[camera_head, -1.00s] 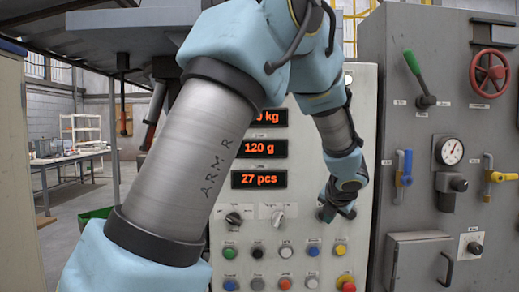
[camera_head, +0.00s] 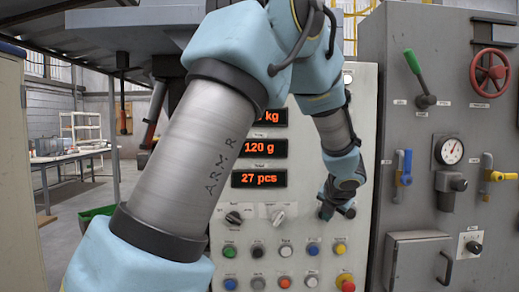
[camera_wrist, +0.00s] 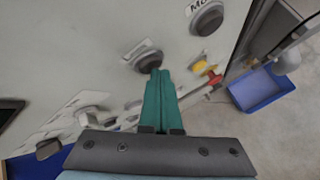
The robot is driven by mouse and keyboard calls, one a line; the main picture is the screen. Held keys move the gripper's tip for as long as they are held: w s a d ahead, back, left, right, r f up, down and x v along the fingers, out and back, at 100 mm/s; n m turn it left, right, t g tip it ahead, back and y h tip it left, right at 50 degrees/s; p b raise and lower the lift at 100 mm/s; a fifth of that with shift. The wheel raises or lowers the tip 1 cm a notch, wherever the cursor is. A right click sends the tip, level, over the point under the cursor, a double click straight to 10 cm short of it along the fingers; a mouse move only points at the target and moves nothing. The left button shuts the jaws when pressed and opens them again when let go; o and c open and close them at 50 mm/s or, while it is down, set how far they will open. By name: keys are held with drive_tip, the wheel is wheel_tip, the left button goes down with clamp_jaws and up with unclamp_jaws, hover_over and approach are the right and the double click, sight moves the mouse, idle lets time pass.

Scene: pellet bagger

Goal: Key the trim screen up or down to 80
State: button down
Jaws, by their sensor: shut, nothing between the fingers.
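The panel has three dark screens with orange digits. The top screen (camera_head: 273,117) shows "kg", its number hidden by my arm. The middle screen (camera_head: 259,149) reads 120 g and the lower screen (camera_head: 259,179) reads 27 pcs. Their small labels are too blurred to tell which is trim. My gripper (camera_head: 337,210) is at the panel's right side. In the wrist view its green fingers (camera_wrist: 160,72) are shut and empty, tips at a dark round control (camera_wrist: 147,58); contact is unclear.
A red emergency button (camera_head: 346,283) on yellow sits low right on the panel. A grey cabinet right of it carries a green-handled lever (camera_head: 417,75), a red handwheel (camera_head: 489,73) and a gauge (camera_head: 449,151). A blue bin (camera_wrist: 258,90) shows in the wrist view.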

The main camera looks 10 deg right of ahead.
drive_tip(key=shift+s+a+b, duration=0.1)
drive_tip(key=shift+s+b, duration=0.2)
drive_tip(key=shift+s, duration=0.45)
drive_tip(key=s+b, duration=0.2)
drive_tip(key=s, duration=0.4)
drive_tip(key=shift+a, duration=0.35)
drive_tip(key=shift+f, duration=0.1)
idle(2.0)
